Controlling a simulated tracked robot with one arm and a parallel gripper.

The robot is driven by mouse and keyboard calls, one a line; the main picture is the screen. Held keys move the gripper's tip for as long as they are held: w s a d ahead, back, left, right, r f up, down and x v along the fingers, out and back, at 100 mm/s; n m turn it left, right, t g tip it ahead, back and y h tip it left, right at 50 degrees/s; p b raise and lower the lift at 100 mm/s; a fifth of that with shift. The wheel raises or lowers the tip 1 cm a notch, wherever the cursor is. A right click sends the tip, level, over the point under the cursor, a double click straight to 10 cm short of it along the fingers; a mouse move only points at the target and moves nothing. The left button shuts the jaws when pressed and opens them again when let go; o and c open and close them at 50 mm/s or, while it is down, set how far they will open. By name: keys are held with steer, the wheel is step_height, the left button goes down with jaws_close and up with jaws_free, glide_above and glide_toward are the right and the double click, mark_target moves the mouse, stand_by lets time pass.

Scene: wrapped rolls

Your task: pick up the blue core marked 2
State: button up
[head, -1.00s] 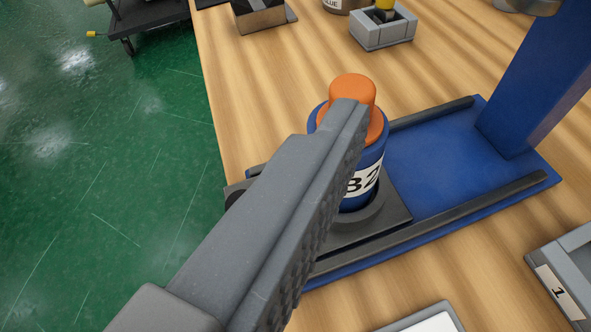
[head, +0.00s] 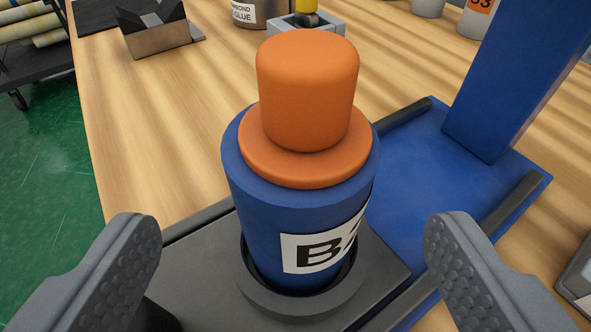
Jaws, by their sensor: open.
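The blue core (head: 262,215) stands upright in a round dark socket (head: 290,303) on a black plate. It has an orange cap with a knob (head: 307,92) on top. Its white label reads B and part of a second character, cut off at the core's right side. My gripper (head: 295,250) is open, with one ridged grey finger at the lower left and one at the lower right. The core stands beyond and between the two fingers, and neither finger appears to touch it.
The black plate (head: 200,262) sits on a blue base (head: 420,185) with dark rails and a blue upright post (head: 515,80) at right. A black-and-brown block (head: 160,35) and a grey holder (head: 290,25) stand behind. Wooden table is clear at left of the core.

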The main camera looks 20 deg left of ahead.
mark_target(296, 217)
steer(key=shift+x, duration=2)
steer(key=shift+r+b+x, duration=0.15)
steer(key=shift+b+x, duration=0.15)
steer(key=shift+x, duration=0.7)
steer(key=shift+r+b+x, duration=0.1)
steer(key=shift+b+x, duration=0.15)
steer(key=shift+x, duration=0.7)
steer(key=shift+w+d, duration=0.1)
steer(key=c, duration=1.3)
steer(key=shift+o, duration=0.2)
steer(key=shift+r, duration=0.1)
steer(key=shift+r, duration=0.1)
